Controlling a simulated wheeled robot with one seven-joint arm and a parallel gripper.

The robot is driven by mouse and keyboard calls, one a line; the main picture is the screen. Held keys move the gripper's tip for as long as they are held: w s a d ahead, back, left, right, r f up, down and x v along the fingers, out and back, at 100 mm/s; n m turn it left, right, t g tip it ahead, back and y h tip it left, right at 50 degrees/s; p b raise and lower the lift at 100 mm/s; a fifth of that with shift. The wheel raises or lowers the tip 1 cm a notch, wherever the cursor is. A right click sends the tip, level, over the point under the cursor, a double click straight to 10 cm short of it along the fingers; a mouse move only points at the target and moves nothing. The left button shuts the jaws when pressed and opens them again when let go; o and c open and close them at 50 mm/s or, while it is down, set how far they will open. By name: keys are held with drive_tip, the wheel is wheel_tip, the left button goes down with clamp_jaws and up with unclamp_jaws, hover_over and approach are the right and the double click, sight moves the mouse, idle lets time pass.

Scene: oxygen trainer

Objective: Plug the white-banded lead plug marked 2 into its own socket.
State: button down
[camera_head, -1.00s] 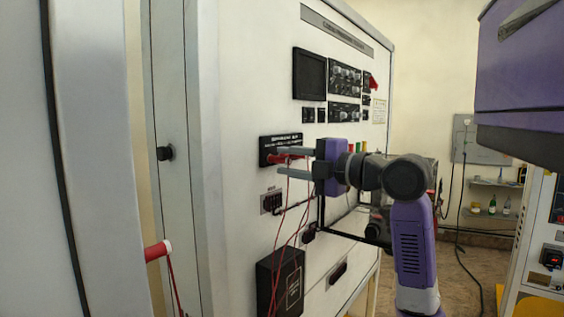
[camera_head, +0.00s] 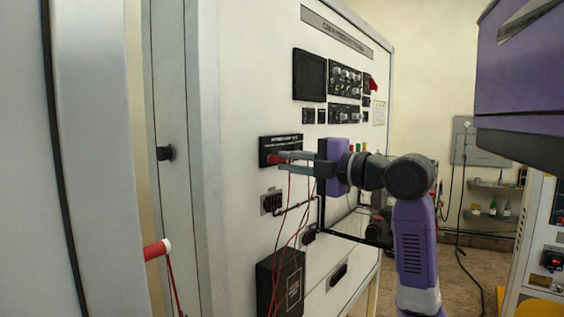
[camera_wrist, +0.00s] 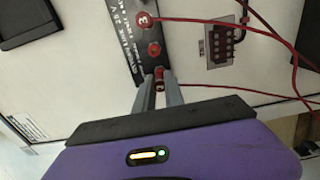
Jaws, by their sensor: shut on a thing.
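My gripper (camera_wrist: 160,83) is shut on a red lead plug (camera_wrist: 159,72) at the lower edge of the black socket panel (camera_wrist: 120,42) in the wrist view. A red lead runs from it to the right. The panel carries a red fitting marked 3 (camera_wrist: 142,19) and another red fitting (camera_wrist: 154,48) nearer the fingers. In the head view my gripper (camera_head: 281,157) is right at this panel (camera_head: 281,140). The held plug's mark and band are not readable, and I cannot tell how deep it sits. Another red plug with a white end (camera_head: 157,249) shows at the left.
A black block of connectors (camera_head: 271,202) sits on the white cabinet front below the panel. A black box (camera_head: 281,280) is lower down. Red leads (camera_head: 279,232) hang in front of the cabinet. Shelves with bottles (camera_head: 492,208) stand far right.

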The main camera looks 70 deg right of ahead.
sight(292, 161)
drive_tip(key=shift+b+v, duration=0.45)
drive_tip(key=shift+v, duration=1.9)
